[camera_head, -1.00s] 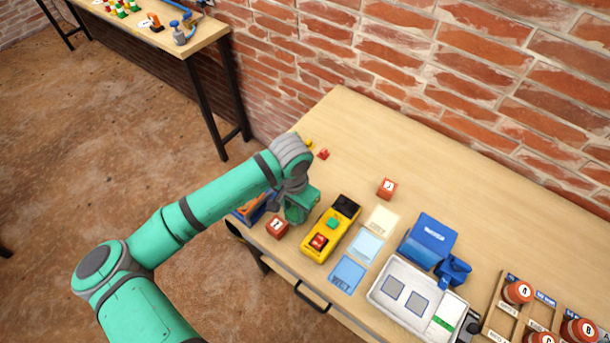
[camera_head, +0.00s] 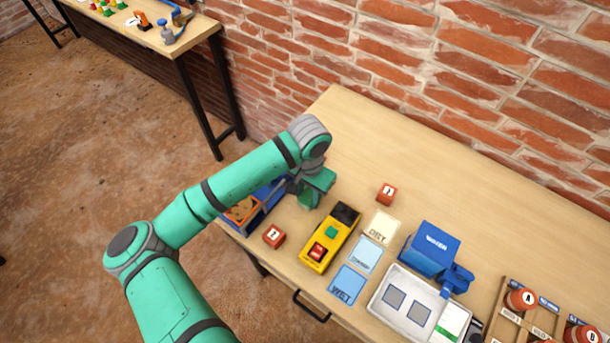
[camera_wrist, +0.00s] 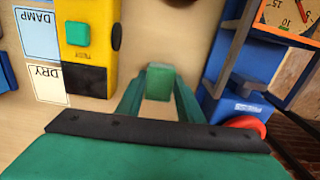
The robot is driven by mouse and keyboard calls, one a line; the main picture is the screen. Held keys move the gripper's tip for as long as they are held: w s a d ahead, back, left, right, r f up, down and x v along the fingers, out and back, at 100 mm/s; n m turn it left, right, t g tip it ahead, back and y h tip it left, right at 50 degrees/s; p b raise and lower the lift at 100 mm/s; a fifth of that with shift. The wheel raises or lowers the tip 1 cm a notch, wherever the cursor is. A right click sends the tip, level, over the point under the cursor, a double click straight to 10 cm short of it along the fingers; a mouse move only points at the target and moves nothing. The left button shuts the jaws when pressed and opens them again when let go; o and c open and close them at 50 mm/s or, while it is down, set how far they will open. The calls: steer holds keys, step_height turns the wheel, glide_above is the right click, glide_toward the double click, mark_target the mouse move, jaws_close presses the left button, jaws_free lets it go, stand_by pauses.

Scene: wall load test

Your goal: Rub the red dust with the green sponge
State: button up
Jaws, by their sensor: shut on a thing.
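My gripper (camera_head: 316,192) is over the left part of the table, left of the yellow tester. In the wrist view my gripper (camera_wrist: 158,95) is shut on a small green block (camera_wrist: 160,80), which I take as the green sponge. It hangs over bare wood; I cannot tell whether it touches the table. The head view does not show the block clearly apart from my green fingers. No red dust can be made out in either view now; the arm hides part of the table's far left end.
The yellow tester (camera_head: 330,240) stands right of my gripper, with the DRY, DAMP and WET cards (camera_head: 366,252) beyond it. A blue holder with an orange dial (camera_head: 262,205) is close on the left. A white tray (camera_head: 385,318) is further right.

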step_height(320, 180, up, 3)
steer(key=shift+s+r, duration=0.1)
steer(key=shift+r, duration=2.05)
